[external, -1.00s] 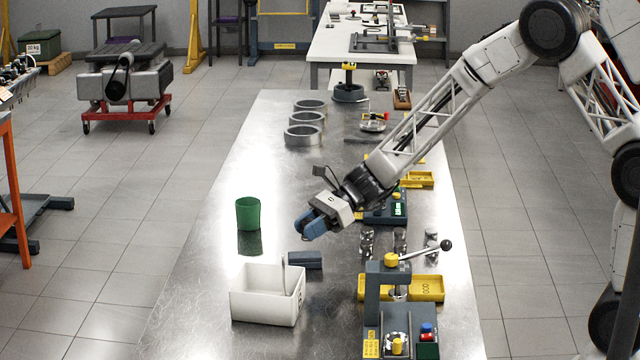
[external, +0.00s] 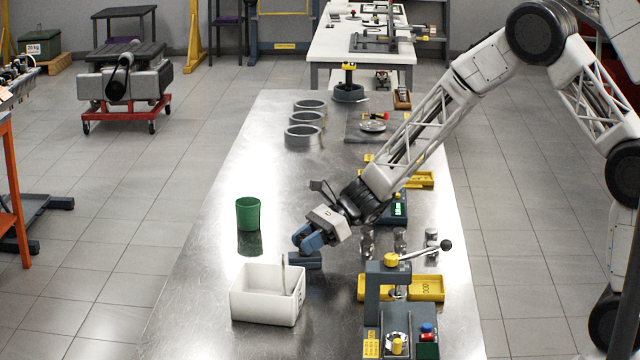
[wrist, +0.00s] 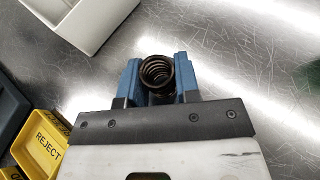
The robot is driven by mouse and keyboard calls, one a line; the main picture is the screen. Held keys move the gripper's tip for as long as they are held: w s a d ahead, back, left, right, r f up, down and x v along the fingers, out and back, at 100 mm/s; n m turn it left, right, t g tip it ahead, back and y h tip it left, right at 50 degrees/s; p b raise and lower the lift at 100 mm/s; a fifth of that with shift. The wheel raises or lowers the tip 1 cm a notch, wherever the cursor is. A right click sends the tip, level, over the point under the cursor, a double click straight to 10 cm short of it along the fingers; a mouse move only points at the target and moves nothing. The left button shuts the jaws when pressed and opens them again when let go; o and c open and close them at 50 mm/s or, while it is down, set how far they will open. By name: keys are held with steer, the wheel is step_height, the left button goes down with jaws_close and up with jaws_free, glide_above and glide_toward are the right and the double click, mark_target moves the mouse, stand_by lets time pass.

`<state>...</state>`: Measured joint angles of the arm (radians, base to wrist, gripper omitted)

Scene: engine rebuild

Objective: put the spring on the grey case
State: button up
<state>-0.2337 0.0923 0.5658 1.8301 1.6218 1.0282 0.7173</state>
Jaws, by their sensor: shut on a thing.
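The spring (wrist: 157,71), a dark coil, sits between the two blue fingers of my gripper (wrist: 157,80) in the wrist view. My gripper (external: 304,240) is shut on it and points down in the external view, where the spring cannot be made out. In the wrist view the block cannot be made out.
A green cup (external: 248,214) stands to the left. A lever press (external: 385,300) and yellow trays (external: 428,287) are to the right. The table's left part is mostly clear.

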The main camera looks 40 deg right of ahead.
steer(key=shift+f, duration=0.1)
steer(key=o, duration=0.9)
steer(key=v, duration=1.2)
steer(key=shift+r, duration=0.25)
stand_by(0.5)
